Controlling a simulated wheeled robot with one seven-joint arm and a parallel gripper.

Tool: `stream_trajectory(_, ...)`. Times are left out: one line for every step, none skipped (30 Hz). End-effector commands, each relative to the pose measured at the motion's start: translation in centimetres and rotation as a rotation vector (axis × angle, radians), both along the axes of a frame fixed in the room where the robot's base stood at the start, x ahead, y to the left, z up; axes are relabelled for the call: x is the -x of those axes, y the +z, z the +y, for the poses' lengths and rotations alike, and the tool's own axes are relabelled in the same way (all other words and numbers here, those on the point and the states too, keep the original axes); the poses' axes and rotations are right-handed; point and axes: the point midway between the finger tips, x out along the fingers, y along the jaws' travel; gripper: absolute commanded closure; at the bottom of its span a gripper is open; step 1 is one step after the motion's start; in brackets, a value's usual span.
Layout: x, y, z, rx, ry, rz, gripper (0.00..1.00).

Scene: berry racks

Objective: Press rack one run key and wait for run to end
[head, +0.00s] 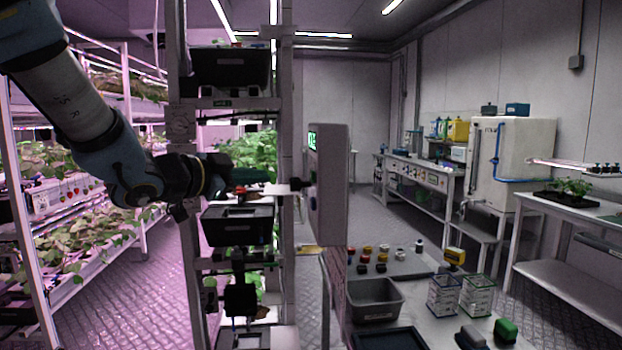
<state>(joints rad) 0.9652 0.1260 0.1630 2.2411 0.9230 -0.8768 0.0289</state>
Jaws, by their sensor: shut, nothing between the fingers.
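A grey control box (330,190) stands upright beside the near rack (286,120), seen mostly edge-on. A small display with green digits (312,140) is lit on its narrow left-facing front. My arm comes in from the upper left, and my gripper (298,185) is shut and empty, reaching right to the front of the box, below the display. The fingertips look at or very close to the box face; I cannot tell whether they touch. The run key cannot be made out; that part of the face is dark and foreshortened behind the gripper.
A bench at the lower right holds a grey bin (375,300), colored knobs, two clear boxes (443,296) and a green block (506,330). Black trays (238,224) sit in the near rack around my gripper. Plant racks stand left; the middle aisle floor (400,215) is clear.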

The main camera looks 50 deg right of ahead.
Motion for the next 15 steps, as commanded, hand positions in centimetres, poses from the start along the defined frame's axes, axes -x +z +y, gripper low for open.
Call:
stream_trajectory(0.6, -0.1, -0.7, 0.000, -0.003, -0.001, 1.00)
stream_trajectory(0.9, -0.1, -1.0, 0.001, -0.004, -0.002, 1.00)
stream_trajectory(1.2, -0.1, -1.4, 0.001, -0.004, -0.001, 1.00)
stream_trajectory(1.5, -0.1, -1.8, 0.000, -0.003, 0.000, 1.00)
stream_trajectory(1.8, -0.1, -2.1, 0.000, -0.003, -0.001, 1.00)
stream_trajectory(2.1, -0.1, -2.5, 0.001, -0.002, 0.000, 1.00)
stream_trajectory(2.4, -0.1, -2.8, 0.000, -0.003, 0.000, 1.00)
stream_trajectory(2.6, -0.1, -3.1, 0.000, -0.002, -0.001, 1.00)
stream_trajectory(2.8, -0.2, -3.4, 0.002, -0.001, -0.001, 1.00)
stream_trajectory(3.0, -0.2, -3.7, 0.002, -0.001, -0.001, 1.00)
stream_trajectory(3.2, -0.2, -3.9, 0.001, -0.001, -0.001, 1.00)
stream_trajectory(3.4, -0.2, -4.2, 0.001, -0.001, -0.001, 1.00)
stream_trajectory(3.6, -0.2, -4.4, 0.001, -0.001, 0.000, 1.00)
stream_trajectory(3.7, -0.1, -4.6, 0.001, -0.001, 0.000, 1.00)
stream_trajectory(3.9, -0.1, -4.7, 0.000, 0.000, 0.000, 1.00)
